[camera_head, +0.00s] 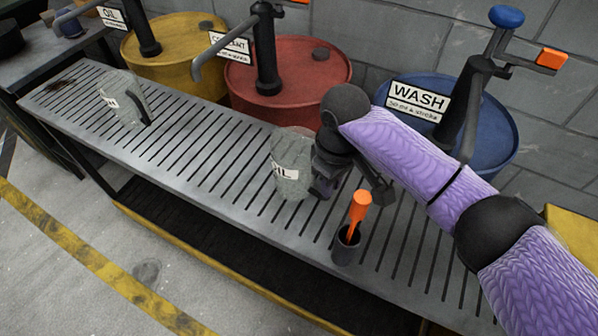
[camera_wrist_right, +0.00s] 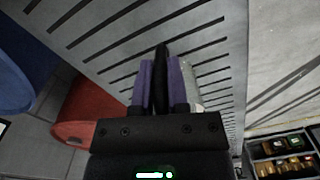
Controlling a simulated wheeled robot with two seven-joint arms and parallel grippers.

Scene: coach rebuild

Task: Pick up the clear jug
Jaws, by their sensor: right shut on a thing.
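A clear jug (camera_head: 292,158) with a white label ending in "IL" is at the middle of the slatted bench (camera_head: 215,135). My right gripper (camera_head: 326,178) is at its right side, shut on its dark handle. In the right wrist view, the two purple-sided fingers of the right gripper (camera_wrist_right: 161,82) close on the black handle (camera_wrist_right: 162,62), with part of the jug's pale body (camera_wrist_right: 192,85) behind. I cannot tell whether the jug touches the bench. A second clear jug (camera_head: 124,98) with a dark handle stands at the bench's left. My left gripper is not in view.
A dark cup (camera_head: 347,250) with an orange-handled tool (camera_head: 359,208) stands right of the held jug, near the front edge. Yellow (camera_head: 175,45), red (camera_head: 290,75) and blue (camera_head: 495,130) drums with pumps line the back. The bench between the jugs is clear.

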